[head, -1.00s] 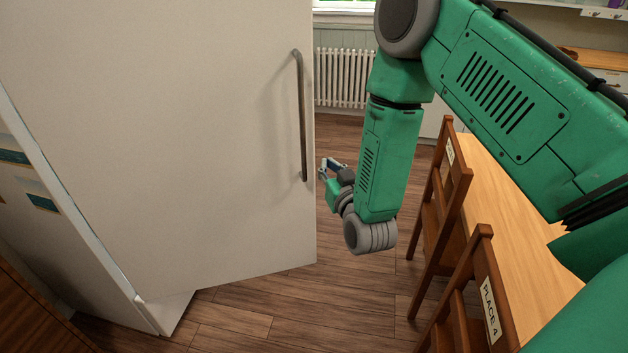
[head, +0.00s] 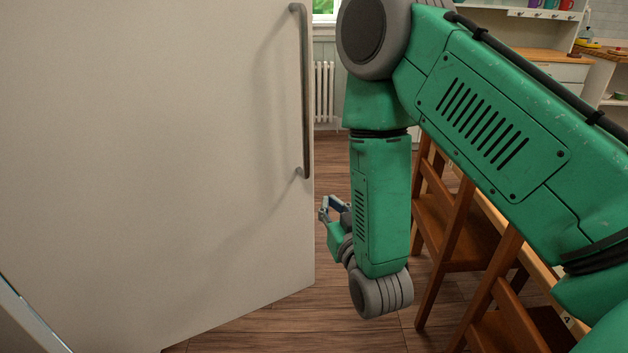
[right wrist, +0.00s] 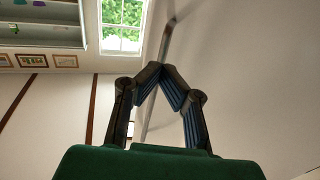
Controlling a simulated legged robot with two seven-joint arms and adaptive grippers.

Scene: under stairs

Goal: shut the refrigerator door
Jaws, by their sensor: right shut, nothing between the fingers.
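The refrigerator door (head: 170,150) stands open and fills the left half of the head view. Its long metal handle (head: 305,95) runs upright near the door's free right edge. In the right wrist view the door (right wrist: 245,80) fills the right side, and its handle (right wrist: 165,50) rises behind the fingertips. My right gripper (head: 327,208) is just right of the door's free edge and below the handle. Its fingertips meet in the right wrist view (right wrist: 163,72) with nothing between them. I cannot tell whether it touches the door. My left gripper is not in view.
Wooden chairs (head: 450,225) and a table stand to the right, close to my right arm. A radiator (head: 323,92) and a window (head: 325,8) are at the back. Wooden floor (head: 330,160) lies open beyond the door's edge. Shelves and a counter (head: 525,56) stand at the back right.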

